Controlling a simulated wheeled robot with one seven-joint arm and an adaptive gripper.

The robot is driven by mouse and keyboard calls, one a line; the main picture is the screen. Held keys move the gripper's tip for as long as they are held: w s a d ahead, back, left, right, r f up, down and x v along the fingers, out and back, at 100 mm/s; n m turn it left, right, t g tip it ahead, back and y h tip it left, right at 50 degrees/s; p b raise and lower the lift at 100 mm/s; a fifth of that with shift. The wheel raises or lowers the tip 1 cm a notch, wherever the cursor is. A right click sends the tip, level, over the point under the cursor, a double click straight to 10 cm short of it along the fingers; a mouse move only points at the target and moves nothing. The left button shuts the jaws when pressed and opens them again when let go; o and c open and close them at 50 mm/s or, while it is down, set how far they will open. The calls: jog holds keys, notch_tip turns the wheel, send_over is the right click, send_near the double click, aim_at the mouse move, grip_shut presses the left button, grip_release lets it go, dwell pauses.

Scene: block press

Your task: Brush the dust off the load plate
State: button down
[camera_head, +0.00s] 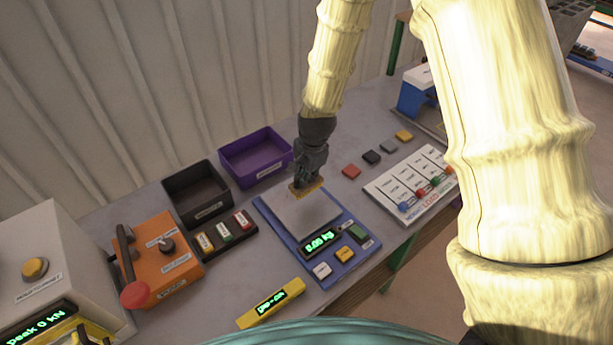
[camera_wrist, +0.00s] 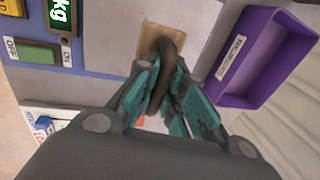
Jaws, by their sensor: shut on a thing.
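My gripper (camera_head: 307,180) is shut on a brush (camera_head: 306,188) with a tan wooden block and a dark curved handle. In the wrist view the gripper (camera_wrist: 168,95) closes around the brush's handle (camera_wrist: 168,47). The brush is over the far edge of the pale grey load plate (camera_head: 303,213) on a blue scale (camera_head: 284,232). I cannot tell whether its bristles touch the plate. The scale display (camera_head: 320,241) reads 0.00 kg. I cannot make out dust on the plate in either view.
A purple bin (camera_head: 255,157) and a black bin (camera_head: 196,193) stand left of the gripper. An orange control box (camera_head: 160,262) is further left. A yellow gauge (camera_head: 270,303) lies in front of the scale. Small coloured blocks (camera_head: 351,171) and a labelled board (camera_head: 411,184) are right.

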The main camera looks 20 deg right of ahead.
jog(key=shift+s+r+p, duration=0.1)
jog(key=shift+r+p, duration=0.55)
jog(key=shift+r, duration=0.65)
